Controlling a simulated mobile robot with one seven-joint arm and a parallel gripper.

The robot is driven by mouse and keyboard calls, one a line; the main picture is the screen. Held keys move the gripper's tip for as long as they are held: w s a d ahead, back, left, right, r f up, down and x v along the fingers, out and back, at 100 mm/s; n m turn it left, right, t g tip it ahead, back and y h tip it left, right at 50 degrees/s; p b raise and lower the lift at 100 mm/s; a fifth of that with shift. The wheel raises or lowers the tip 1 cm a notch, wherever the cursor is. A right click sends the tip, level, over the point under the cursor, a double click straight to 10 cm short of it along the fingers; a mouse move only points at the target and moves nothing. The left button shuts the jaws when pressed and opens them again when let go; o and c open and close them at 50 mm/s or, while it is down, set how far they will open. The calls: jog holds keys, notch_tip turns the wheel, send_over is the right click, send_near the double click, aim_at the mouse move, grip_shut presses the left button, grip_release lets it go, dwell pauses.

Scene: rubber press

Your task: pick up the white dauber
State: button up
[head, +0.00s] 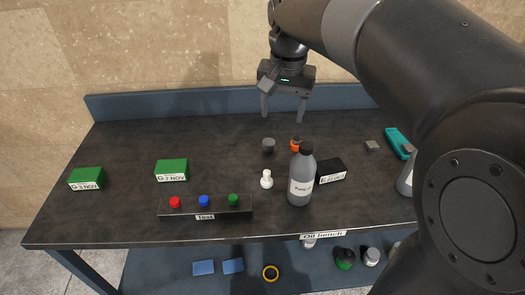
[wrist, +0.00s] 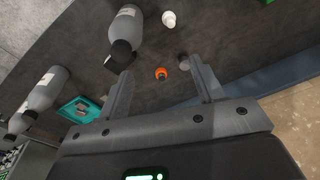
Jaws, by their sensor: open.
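The white dauber (head: 266,180), a small white piece with a rounded top, stands on the dark bench top left of the grey pump bottle. It also shows at the top of the wrist view (wrist: 168,19), past the fingertips. My gripper (head: 283,119) is open and empty above the back of the bench, behind the dauber and well apart from it. In the wrist view, both fingers of my gripper (wrist: 160,66) are spread with nothing held between them.
The grey bottle with black cap (head: 300,185) stands close right of the dauber. A rack with red, blue and green knobs (head: 206,209) lies to its front left. Behind are a dark grey cylinder (head: 268,145) and an orange-and-black piece (head: 295,145). The back left is clear.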

jog(key=g, duration=0.1)
send_over(267, 172)
notch_tip(267, 172, down, 2)
jog(key=shift+m, duration=0.4)
jog(key=f, duration=2)
jog(key=shift+w, duration=0.25)
jog(key=shift+s+f, duration=0.15)
jog(key=shift+f, duration=2.85)
jog(key=shift+c, duration=0.2)
jog(key=c, duration=1)
